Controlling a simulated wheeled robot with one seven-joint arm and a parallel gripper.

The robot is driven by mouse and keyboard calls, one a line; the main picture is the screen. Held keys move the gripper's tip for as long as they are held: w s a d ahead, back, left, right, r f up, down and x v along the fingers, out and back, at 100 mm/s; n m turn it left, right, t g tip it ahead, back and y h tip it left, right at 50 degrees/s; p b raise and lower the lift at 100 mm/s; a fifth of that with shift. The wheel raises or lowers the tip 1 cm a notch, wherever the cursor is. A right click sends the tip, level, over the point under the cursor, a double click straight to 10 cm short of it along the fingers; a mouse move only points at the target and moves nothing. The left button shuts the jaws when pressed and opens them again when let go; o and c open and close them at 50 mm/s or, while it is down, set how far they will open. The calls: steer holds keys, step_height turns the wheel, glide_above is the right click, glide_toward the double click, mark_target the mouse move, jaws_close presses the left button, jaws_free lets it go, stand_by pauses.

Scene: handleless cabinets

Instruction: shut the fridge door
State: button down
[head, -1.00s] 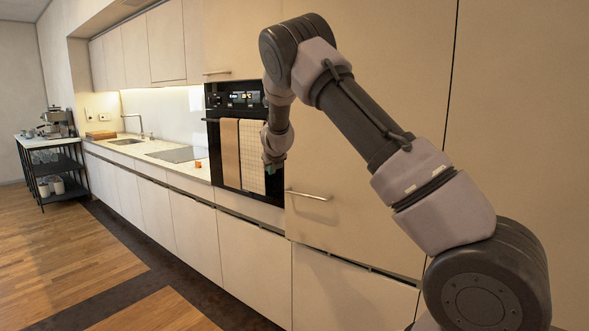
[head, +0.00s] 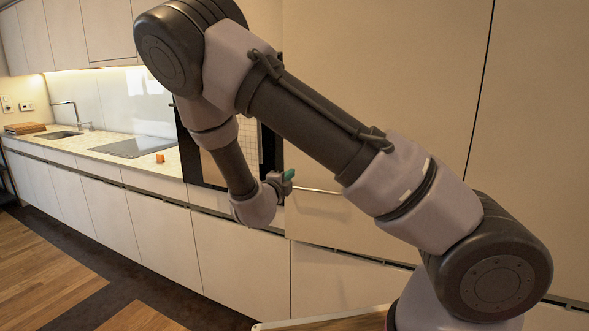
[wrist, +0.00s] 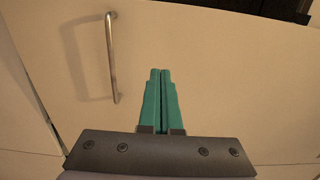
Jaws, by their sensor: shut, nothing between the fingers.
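A tall cream door (head: 390,70) with a metal bar handle (head: 318,190) at its lower left fills the middle of the head view. I take it as the fridge door; it looks about flush with its neighbours, and I see no inside. In the wrist view the handle (wrist: 112,58) is left of my fingers, with its shadow on the cream panel (wrist: 220,75). My gripper (head: 289,175) is shut and empty, its teal fingers (wrist: 160,72) together and pointing at the panel. It is close to the handle's left end; contact cannot be told.
The black oven (head: 210,165) is partly hidden behind my arm. A counter (head: 110,150) with hob and sink runs left above cream cabinets (head: 165,235). A light flat edge (head: 320,322) shows at the bottom; I cannot tell what it belongs to. Wooden floor (head: 40,270) is clear at left.

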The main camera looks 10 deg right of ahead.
steer(key=x, duration=1.3)
steer(key=shift+w, duration=0.1)
steer(key=shift+w+d, duration=0.15)
steer(key=shift+w, duration=0.1)
